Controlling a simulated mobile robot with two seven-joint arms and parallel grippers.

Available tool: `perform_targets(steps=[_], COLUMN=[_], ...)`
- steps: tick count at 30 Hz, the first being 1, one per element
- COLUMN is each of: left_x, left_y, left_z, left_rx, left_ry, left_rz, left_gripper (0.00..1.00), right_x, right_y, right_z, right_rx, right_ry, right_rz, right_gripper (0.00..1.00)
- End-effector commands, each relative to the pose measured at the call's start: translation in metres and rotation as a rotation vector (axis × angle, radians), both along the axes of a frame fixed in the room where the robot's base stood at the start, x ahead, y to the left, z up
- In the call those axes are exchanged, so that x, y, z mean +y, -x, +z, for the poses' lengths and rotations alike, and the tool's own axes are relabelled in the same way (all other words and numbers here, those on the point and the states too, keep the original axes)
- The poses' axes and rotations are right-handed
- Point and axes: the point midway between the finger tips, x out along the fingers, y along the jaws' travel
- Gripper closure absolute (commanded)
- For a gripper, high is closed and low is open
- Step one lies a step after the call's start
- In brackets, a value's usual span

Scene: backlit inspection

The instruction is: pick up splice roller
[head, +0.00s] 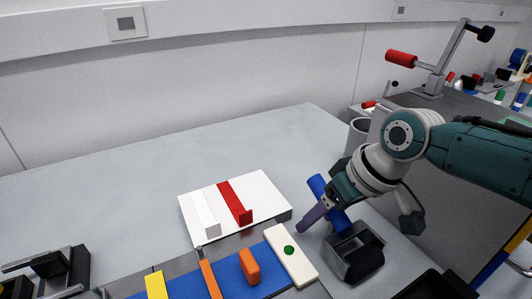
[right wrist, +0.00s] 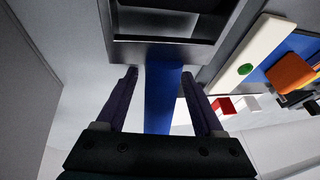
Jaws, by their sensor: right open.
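The splice roller (head: 318,186) has a blue handle and a grey metal frame around a dark roller, and it rests on the grey table right of the blue mat. In the right wrist view its handle (right wrist: 162,100) runs between my fingers, with the frame beyond the fingertips. My right gripper (head: 317,212) is open. In the right wrist view its two purple fingers (right wrist: 159,75) stand on either side of the handle, with gaps showing on both sides. In the head view one finger is mostly hidden. My left gripper is not in view.
A white board (head: 265,197) with red and white strips lies left of the roller. A white block with a green dot (head: 291,256) is close beside the roller frame. An orange piece (head: 250,266) sits on the blue mat (head: 228,286). A grey cabinet (head: 425,160) stands at right.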

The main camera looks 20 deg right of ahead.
Motion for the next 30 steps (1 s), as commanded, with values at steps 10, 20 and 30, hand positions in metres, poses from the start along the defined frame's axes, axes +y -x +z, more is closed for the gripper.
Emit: perform_targets(steps=[10,20,30], left_x=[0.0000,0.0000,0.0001], left_y=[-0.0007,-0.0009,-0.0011], left_z=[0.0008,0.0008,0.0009], left_rx=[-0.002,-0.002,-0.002], left_ry=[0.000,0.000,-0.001], left_rz=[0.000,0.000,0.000], left_gripper=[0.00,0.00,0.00], right_x=[-0.0002,-0.0004,-0.0003], right_y=[0.0000,0.0001,-0.0004], right_z=[0.0007,0.0008,0.0013], right_rx=[0.000,0.000,-0.002], right_ry=[0.000,0.000,0.000], right_rz=[0.000,0.000,0.000], right_gripper=[0.51,0.88,1.00])
